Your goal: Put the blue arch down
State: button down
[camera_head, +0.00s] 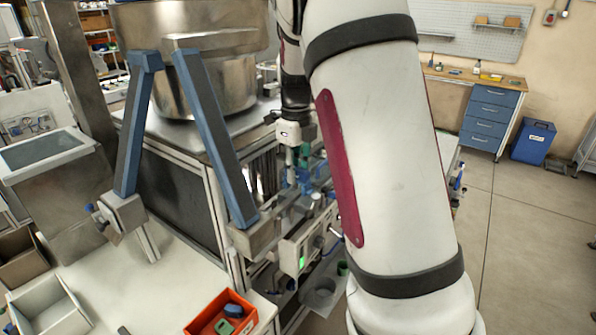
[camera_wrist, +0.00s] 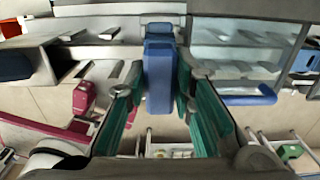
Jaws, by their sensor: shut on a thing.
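In the wrist view, my gripper (camera_wrist: 160,86) has its teal fingers closed on either side of a blue piece, the blue arch (camera_wrist: 158,66). The arch is seen nearly end-on, so its opening does not show. In the head view, the end of my arm is small and partly lost among machine parts behind my large white arm link. The held arch cannot be made out clearly there. What lies directly under the arch is hard to tell.
A machine with a large blue-and-grey frame (camera_head: 215,140) and a steel bowl (camera_head: 222,85) stands at left and centre. An orange bin (camera_head: 196,327) with small blue and green pieces sits at the bottom, beside a white bin (camera_head: 45,305). Open floor (camera_head: 530,230) lies at right.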

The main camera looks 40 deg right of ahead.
jog(key=shift+f, duration=0.3)
jog(key=shift+f, duration=0.1)
jog(key=shift+f, duration=0.35)
jog(key=shift+f, duration=0.15)
jog(key=c, duration=1.4)
grip_release()
jog(key=shift+d, duration=0.1)
jog(key=shift+o, duration=0.2)
